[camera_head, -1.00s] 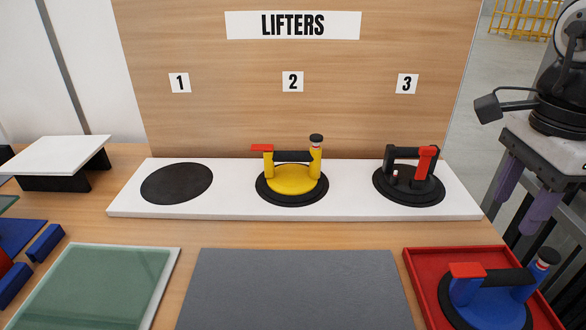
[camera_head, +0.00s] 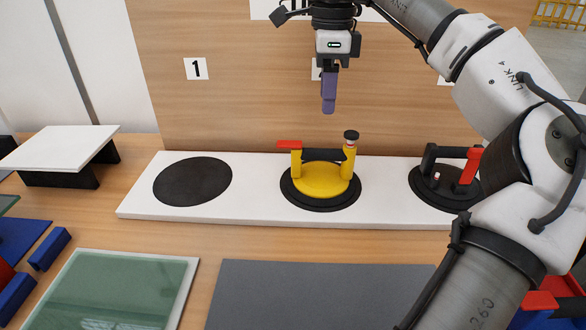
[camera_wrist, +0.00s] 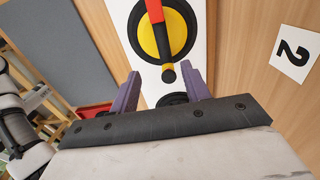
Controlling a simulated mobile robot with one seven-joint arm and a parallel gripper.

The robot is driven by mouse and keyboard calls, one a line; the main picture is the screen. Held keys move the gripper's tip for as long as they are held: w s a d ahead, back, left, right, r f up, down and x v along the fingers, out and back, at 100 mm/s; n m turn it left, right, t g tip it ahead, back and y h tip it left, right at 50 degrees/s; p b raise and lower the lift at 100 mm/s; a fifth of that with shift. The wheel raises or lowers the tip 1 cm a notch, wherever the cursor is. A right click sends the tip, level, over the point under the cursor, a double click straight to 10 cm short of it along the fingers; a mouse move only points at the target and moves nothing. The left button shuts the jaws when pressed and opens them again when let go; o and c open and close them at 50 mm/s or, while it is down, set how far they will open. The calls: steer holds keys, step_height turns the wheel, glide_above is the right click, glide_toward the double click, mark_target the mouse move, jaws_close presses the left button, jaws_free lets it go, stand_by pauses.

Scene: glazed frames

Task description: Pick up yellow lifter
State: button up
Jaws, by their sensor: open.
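The yellow lifter (camera_head: 320,179) has a black rubber base, a black handle bar, a red lever and a black-topped knob. It sits on the white shelf strip (camera_head: 250,216), in the middle position. In the wrist view the yellow lifter (camera_wrist: 176,33) lies beyond the fingers, its red lever toward the top. My gripper (camera_head: 329,106) hangs above the lifter, apart from it, with purple fingers pointing down. In the wrist view my gripper (camera_wrist: 161,84) has its two purple fingers spread and nothing between them in contact.
A black lifter with a red part (camera_head: 447,178) stands to the right, partly behind my arm. A black disc (camera_head: 192,181) lies at the left spot. The wooden board (camera_head: 230,100) rises behind. A blue lifter (camera_head: 545,318) at lower right is mostly hidden by my arm.

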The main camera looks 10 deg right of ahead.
mark_target(323, 149)
step_height(323, 149, down, 8)
steer(key=shift+r, duration=0.1)
steer(key=shift+w+f+p, duration=0.15)
steer(key=shift+f+p, duration=0.05)
steer(key=shift+f, duration=1.3)
steer(key=shift+w+f+p, duration=0.15)
steer(key=shift+f, duration=1.3)
jaws_close()
steer(key=shift+r, duration=0.1)
